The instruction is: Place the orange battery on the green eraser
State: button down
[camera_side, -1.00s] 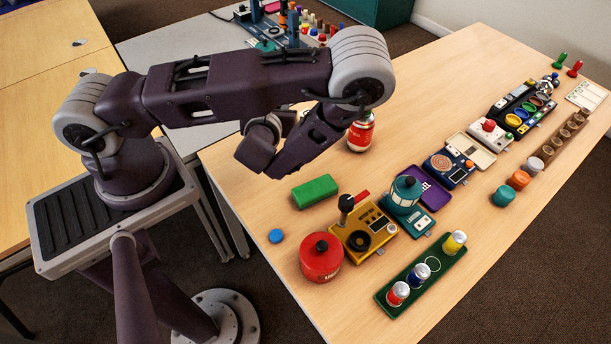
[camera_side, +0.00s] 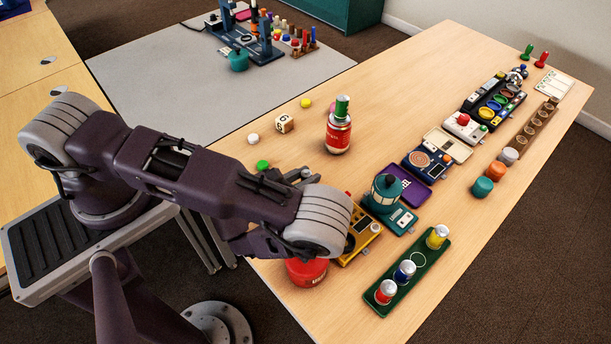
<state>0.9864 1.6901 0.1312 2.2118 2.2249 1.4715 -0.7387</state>
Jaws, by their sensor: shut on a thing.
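The green holder (camera_side: 376,302) at the lower right of the table carries red, blue and yellow batteries (camera_side: 437,237) upright and one empty ring. I see no orange battery in view. The green eraser is hidden behind my arm, which now crosses the near left part of the table. My gripper is also hidden behind my arm links, so its fingers and anything in them do not show.
A red can (camera_side: 338,136) with a green piece on top stands behind my arm. A lettered die (camera_side: 284,123), a green round piece (camera_side: 263,165) and small discs lie nearby. A red pot (camera_side: 306,271) is partly covered by my arm. Devices line the right side.

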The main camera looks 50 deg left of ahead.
jog(key=c, duration=1.2)
grip_release()
jog(key=shift+f, duration=0.1)
